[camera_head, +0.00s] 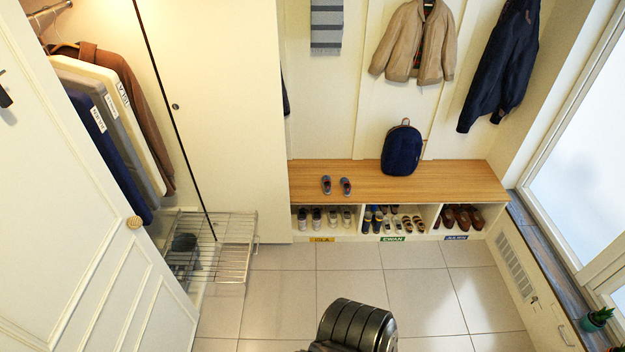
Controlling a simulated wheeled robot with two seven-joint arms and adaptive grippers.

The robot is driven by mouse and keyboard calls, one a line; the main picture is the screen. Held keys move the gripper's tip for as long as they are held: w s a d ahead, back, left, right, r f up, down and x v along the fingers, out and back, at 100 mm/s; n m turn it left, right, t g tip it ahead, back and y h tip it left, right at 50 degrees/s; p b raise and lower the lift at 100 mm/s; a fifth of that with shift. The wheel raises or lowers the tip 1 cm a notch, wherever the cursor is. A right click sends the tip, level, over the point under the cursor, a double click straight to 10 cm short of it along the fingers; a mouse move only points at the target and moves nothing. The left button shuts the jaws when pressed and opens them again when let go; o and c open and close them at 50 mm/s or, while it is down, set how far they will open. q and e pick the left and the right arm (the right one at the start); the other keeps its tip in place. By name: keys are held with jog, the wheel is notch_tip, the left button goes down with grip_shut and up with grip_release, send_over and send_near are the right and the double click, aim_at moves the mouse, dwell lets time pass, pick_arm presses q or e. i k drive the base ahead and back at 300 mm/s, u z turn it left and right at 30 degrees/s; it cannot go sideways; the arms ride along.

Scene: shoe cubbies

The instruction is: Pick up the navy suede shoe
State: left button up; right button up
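Several small shoes are in view, and I cannot tell for sure which is the navy suede shoe. A dark blue pair (373,217) stands at the left of the middle cubby, under the bench. A dark shoe-like item (184,243) lies in the wire basket at the left, partly hidden by the wires. Neither of my grippers is in view; a dark rounded part of my own body shows at the bottom centre.
The wooden bench (440,180) holds a navy backpack (401,150). Light shoes (325,217) fill the left cubby, brown ones (461,217) the right. The wire basket (236,250) juts out beside the open white door (75,200). The tiled floor before the bench is clear.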

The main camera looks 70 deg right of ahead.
aim_at(326, 180)
jog(key=z, duration=2.85)
jog(key=i, duration=1.55)
